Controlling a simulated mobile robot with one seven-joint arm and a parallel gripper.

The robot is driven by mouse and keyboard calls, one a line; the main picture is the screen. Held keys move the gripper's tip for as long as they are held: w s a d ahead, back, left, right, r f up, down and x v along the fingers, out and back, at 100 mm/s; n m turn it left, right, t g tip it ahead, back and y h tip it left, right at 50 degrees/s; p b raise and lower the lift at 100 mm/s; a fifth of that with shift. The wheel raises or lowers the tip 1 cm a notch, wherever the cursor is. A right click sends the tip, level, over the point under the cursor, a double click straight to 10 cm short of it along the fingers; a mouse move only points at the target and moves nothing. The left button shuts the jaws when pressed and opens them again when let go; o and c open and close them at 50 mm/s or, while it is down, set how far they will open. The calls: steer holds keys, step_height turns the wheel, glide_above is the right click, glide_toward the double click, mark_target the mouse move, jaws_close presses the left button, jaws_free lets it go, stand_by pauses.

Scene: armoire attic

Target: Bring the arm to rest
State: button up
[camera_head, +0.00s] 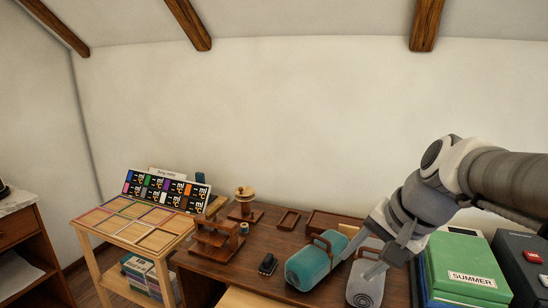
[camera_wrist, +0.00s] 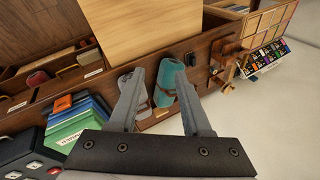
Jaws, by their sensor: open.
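My gripper (camera_head: 368,260) hangs from my arm at the right of the head view, over the right part of the brown desk. Its fingers point down towards two canisters with handles, a teal one (camera_head: 308,266) and a pale grey one (camera_head: 364,286). In the wrist view my gripper (camera_wrist: 157,74) has its two fingers spread apart, with nothing held between them. The teal canister (camera_wrist: 165,84) shows beyond and between the fingers there. The pale grey canister is partly covered by my fingers in the head view; I cannot tell whether they touch it.
The brown desk (camera_head: 200,264) bears a wooden stand (camera_head: 216,239), a small dark object (camera_head: 267,264) and trays. Right of my gripper are a green box marked SUMMER (camera_head: 466,262) and a dark case (camera_head: 526,262). A light wooden table (camera_head: 102,250) stands left. Open air lies above the desk.

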steer(key=s+r+n+h+p, duration=0.1)
steer(key=s+r+n+p, duration=0.1)
steer(key=s+n+p, duration=0.1)
steer(key=s+a+r+n+t+h+p, duration=0.1)
steer(key=s+r+n+h+p, duration=0.1)
steer(key=s+n, duration=0.3)
steer(key=s+p, duration=0.1)
steer(key=s, duration=0.2)
steer(key=shift+s+r, duration=0.25)
steer(key=shift+s, duration=0.05)
